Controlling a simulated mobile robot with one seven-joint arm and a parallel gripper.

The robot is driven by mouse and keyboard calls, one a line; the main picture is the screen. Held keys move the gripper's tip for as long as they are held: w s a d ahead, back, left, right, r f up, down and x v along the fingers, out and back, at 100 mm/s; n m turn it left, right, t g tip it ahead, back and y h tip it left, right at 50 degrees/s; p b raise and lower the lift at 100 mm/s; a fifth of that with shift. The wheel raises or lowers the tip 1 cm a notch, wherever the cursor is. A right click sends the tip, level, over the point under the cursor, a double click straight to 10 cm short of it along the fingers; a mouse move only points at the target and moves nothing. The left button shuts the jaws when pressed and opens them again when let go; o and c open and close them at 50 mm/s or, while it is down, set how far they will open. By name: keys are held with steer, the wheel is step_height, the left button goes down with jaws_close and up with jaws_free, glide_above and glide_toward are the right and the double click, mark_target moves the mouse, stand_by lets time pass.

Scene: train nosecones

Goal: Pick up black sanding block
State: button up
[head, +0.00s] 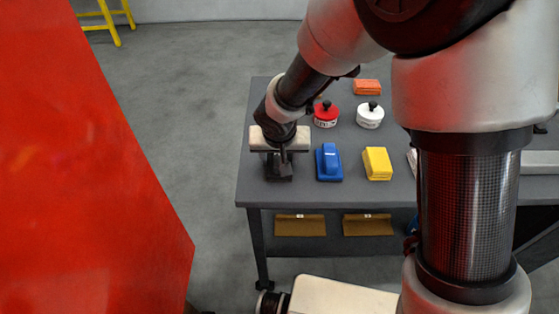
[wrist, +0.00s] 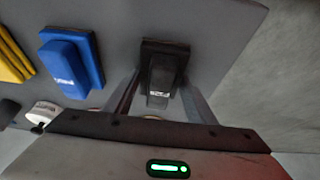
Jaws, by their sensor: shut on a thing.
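The black sanding block (wrist: 163,68) shows in the wrist view between the two fingers of my gripper (wrist: 160,98). My gripper is shut on it, one finger on each side. In the head view, my gripper (head: 279,160) points down at the left end of the grey table, and the black block (head: 279,174) shows below it, partly hidden by the gripper. I cannot tell whether the block touches the table top.
The blue block (head: 329,163) stands just right of my gripper, with a yellow block (head: 377,163) beyond it. A red-topped tin (head: 326,114), a white tin (head: 370,115) and an orange block (head: 367,87) sit farther back on the table (head: 258,100). A large red panel (head: 80,180) fills the left.

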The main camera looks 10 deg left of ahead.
step_height(320, 180, up, 10)
steer(key=shift+r+p, duration=0.1)
steer(key=shift+p, duration=1.05)
